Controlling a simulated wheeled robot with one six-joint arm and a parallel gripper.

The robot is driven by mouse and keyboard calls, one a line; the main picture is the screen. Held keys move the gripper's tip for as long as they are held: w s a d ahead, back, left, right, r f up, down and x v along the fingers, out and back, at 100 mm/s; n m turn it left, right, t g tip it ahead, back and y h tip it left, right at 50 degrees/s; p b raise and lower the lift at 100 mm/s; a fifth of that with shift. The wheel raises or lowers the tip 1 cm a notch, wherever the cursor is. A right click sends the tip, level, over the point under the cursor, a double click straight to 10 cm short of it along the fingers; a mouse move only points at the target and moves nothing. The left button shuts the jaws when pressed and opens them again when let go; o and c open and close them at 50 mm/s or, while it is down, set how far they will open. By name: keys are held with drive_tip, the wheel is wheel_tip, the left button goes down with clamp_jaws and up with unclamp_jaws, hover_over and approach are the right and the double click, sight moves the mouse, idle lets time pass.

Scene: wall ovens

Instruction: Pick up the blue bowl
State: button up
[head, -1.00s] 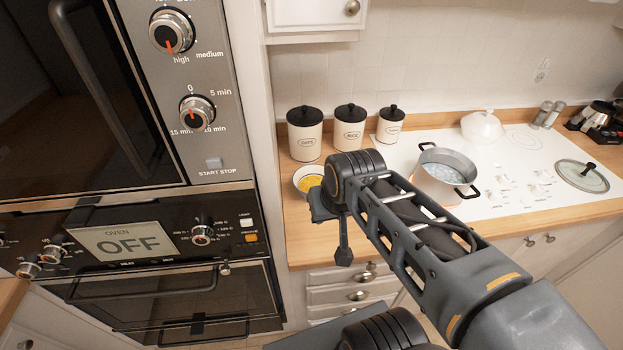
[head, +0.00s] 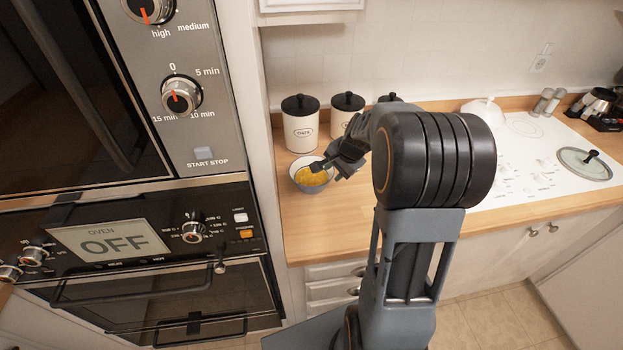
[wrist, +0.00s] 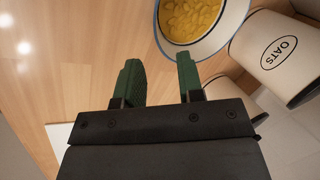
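In the wrist view the bowl (wrist: 230,38) is at the top right, partly cut off, with a pale blue-grey rim. My gripper (head: 330,168) is at the bowl's right side in the head view, overlapping its rim there. In the wrist view its two green fingers (wrist: 160,72) are apart with bare counter between them. The right fingertip is close to the bowl's rim; I cannot tell if they touch.
White canisters with black lids, one marked OATS (wrist: 280,50), stand behind the bowl (head: 300,128). The oven column (head: 190,150) rises to the left. A white cooktop (head: 520,165) with a glass lid (head: 584,164) is at the right. The counter in front of the bowl is clear.

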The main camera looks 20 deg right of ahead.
sight(325, 185)
drive_tip(key=shift+p+x, duration=0.6)
drive_tip(key=shift+x, duration=4.05)
drive_tip(key=shift+a, duration=0.15)
drive_tip(key=shift+s, duration=0.1)
clamp_jaws()
